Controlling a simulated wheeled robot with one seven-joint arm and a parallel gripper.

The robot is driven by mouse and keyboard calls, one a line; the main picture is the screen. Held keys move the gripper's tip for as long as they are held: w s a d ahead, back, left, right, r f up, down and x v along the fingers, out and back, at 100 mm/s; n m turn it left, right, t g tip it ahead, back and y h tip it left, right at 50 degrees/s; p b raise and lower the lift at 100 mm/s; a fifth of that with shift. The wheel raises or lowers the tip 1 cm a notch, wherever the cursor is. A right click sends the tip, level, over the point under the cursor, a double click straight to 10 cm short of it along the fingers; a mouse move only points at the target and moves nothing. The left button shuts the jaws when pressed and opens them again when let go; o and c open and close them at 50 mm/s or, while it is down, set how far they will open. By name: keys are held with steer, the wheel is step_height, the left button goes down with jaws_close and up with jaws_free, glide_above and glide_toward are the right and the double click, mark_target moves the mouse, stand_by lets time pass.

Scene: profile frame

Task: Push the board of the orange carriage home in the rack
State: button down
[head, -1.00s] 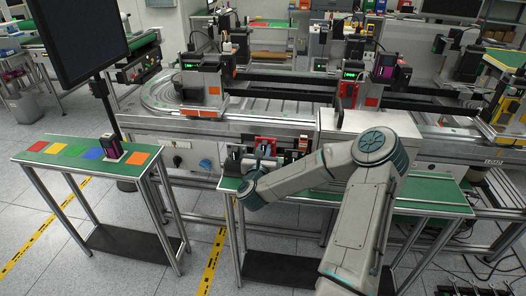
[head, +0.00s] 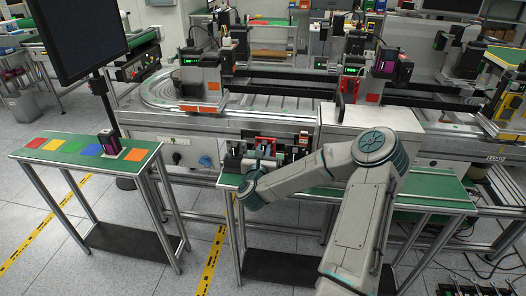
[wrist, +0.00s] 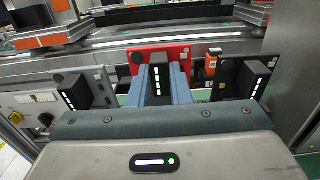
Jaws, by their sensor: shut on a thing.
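My gripper (wrist: 158,80) is shut on a black block with white light bars (wrist: 159,74), one finger on each side of it. The block stands in front of a red plate (wrist: 182,54) in the wrist view; whether the two are joined I cannot tell. Similar black blocks stand on the left (wrist: 71,92) and right (wrist: 251,80), apart from my fingers. In the head view my gripper (head: 262,160) is at the row of modules below the conveyor, largely hidden by my arm.
A green-topped bench (head: 425,190) runs beneath my arm. A side table (head: 75,149) on the left bears coloured squares and a dark, purple-faced block (head: 109,143). A monitor (head: 76,38) stands behind that table. A grey cabinet (head: 350,117) is right of the modules. Floor shows between the tables.

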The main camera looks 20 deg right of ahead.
steer(key=shift+f+b, duration=0.6)
steer(key=shift+f, duration=0.05)
steer(key=c, duration=1.3)
jaws_free()
steer(key=shift+o, duration=0.2)
steer(key=b+v, duration=0.2)
steer(key=v, duration=1.1)
steer(key=shift+s+a, duration=0.25)
steer(key=shift+s, duration=0.1)
